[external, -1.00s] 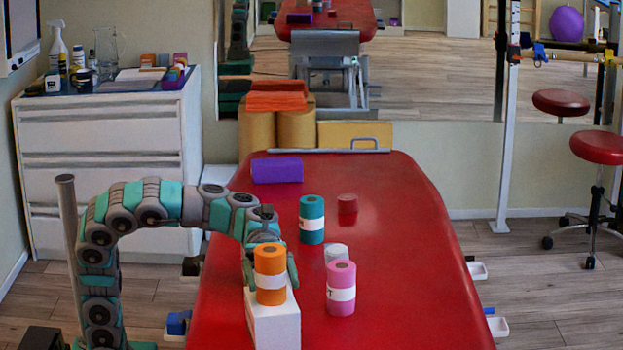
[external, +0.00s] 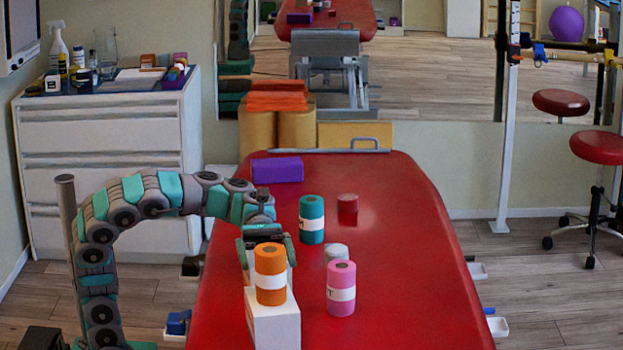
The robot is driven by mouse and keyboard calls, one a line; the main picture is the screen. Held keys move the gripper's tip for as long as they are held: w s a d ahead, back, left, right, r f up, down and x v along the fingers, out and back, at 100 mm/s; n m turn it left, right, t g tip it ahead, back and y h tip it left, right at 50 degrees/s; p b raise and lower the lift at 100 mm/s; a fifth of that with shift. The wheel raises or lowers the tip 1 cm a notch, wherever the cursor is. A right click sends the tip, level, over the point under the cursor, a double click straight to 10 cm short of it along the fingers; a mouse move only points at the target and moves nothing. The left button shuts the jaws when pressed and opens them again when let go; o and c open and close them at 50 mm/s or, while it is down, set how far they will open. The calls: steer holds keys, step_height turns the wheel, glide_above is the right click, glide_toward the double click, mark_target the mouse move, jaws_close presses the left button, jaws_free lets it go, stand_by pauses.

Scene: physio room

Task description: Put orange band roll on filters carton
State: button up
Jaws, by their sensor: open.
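The orange band roll (external: 270,273) stands upright on top of the white filters carton (external: 274,322), which sits near the front left of the red treatment table (external: 400,280). The roll has a white label band. My gripper (external: 267,256) is open just behind and above the roll, with its fingers pointing down. The roll partly hides the fingers, and I cannot tell whether they touch it.
A pink roll (external: 340,289) stands right of the carton, with a grey-white item (external: 336,252) behind it. A teal roll (external: 311,219), a small red tub (external: 347,203) and a purple block (external: 277,169) are farther back. The table's right side is clear.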

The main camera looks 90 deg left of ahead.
steer(key=shift+s+a, duration=0.2)
steer(key=shift+a, duration=0.8)
steer(key=shift+s+a, duration=0.15)
steer(key=shift+a, duration=0.85)
